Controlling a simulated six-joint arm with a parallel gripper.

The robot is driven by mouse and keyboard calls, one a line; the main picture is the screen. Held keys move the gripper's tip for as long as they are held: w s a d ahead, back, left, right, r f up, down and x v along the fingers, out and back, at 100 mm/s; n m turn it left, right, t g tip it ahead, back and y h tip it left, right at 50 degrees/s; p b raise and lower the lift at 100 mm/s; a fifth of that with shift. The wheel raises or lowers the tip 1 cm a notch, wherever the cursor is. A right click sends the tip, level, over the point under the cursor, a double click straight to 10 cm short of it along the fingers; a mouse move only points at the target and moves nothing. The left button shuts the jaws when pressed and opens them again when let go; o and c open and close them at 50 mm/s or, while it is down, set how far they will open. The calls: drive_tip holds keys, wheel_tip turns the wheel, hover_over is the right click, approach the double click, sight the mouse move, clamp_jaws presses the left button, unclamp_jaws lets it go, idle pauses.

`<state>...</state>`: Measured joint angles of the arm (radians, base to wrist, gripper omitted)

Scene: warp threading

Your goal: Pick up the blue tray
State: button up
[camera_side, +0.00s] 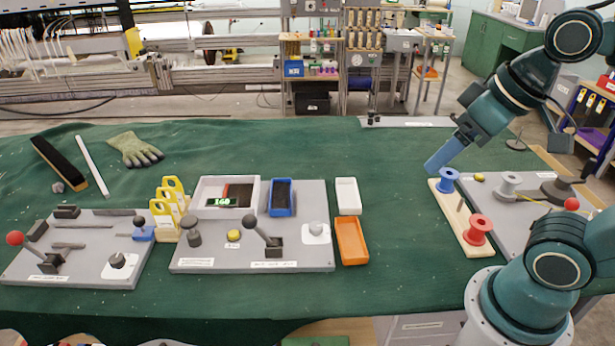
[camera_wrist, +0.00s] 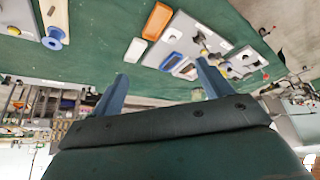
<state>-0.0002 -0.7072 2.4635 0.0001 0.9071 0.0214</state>
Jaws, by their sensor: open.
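The blue tray (camera_side: 281,212) sits on the upper part of the middle grey board in the side view, right of a white box. Its inside is dark. In the wrist view a small blue-edged tray (camera_wrist: 172,61) shows ahead, between my fingers in the picture but well beyond them. My gripper (camera_side: 434,165) is above the right side of the table, close to the blue spool and far right of the tray. In the wrist view my gripper (camera_wrist: 161,68) has its two blue fingers spread wide with nothing between them.
An orange tray (camera_side: 351,241) and a white tray (camera_side: 347,196) lie just right of the middle board. A lever (camera_side: 262,235) and yellow tags (camera_side: 170,205) stand near the blue tray. Blue (camera_side: 447,180) and red (camera_side: 478,230) spools stand below my gripper.

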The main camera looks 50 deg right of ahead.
drive_tip(key=w+r+m+g, duration=0.1)
drive_tip(key=w+r+m, duration=0.15)
drive_tip(key=w, duration=0.85)
drive_tip(key=m+g, duration=0.4)
drive_tip(key=m, duration=0.2)
hover_over(281, 199)
wheel_tip(281, 199, down, 18)
drive_tip(key=shift+f, duration=6.8)
